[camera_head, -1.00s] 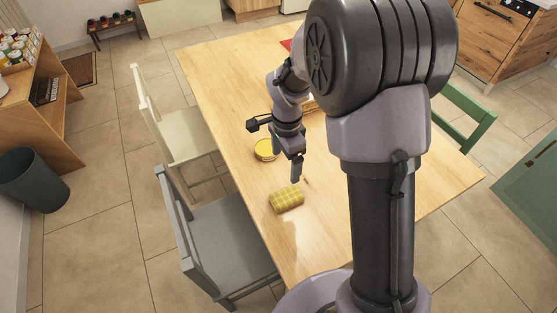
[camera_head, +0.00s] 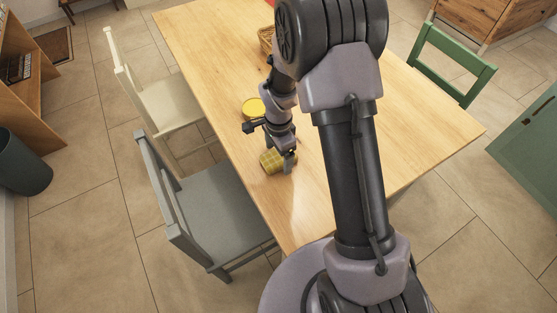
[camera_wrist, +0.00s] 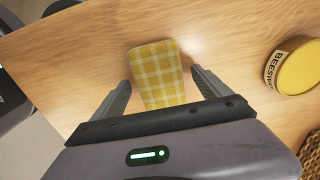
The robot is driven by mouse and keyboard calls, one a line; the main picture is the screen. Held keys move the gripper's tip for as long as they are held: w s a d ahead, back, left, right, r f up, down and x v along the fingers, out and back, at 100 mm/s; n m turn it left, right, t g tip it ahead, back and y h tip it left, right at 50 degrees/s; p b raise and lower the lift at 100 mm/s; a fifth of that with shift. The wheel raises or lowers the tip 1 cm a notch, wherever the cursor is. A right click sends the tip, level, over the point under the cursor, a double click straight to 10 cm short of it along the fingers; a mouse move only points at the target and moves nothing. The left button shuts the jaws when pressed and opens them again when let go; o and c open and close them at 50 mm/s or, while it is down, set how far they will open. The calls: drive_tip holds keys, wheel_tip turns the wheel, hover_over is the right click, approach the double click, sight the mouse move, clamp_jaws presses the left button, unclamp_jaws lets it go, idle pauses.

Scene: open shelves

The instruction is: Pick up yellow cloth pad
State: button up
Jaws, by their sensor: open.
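The yellow checked cloth pad (camera_head: 272,162) lies on the wooden table (camera_head: 210,45), near its left edge in the head view. In the wrist view the pad (camera_wrist: 157,73) lies between the two fingers of my gripper (camera_wrist: 160,92), with a gap on each side. My gripper (camera_head: 288,163) is open, low over the table, and partly covers the pad's right end in the head view. The pad's near end is hidden behind the gripper body in the wrist view. I cannot tell the exact height of the fingertips.
A yellow beeswax tin (camera_wrist: 297,68) stands to the right of the pad in the wrist view. A wicker basket (camera_head: 266,38) stands farther back on the table. A grey chair (camera_head: 215,215) and a cream chair (camera_head: 160,105) stand along the left table edge.

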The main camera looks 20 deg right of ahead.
sight(279, 156)
drive_tip(key=shift+r, duration=0.1)
drive_tip(key=c, duration=1.5)
drive_tip(key=shift+o, duration=0.2)
drive_tip(key=shift+r, duration=0.15)
wheel_tip(279, 156, up, 3)
drive_tip(key=shift+r+p, duration=0.2)
drive_tip(key=shift+p, duration=0.95)
drive_tip(key=s, duration=0.5)
drive_tip(key=s+r+p, duration=0.1)
drive_tip(key=s, duration=0.4)
drive_tip(key=s+p, duration=0.1)
drive_tip(key=s, duration=0.5)
drive_tip(key=shift+r, duration=0.15)
drive_tip(key=o, duration=0.7)
drive_tip(key=c, duration=0.5)
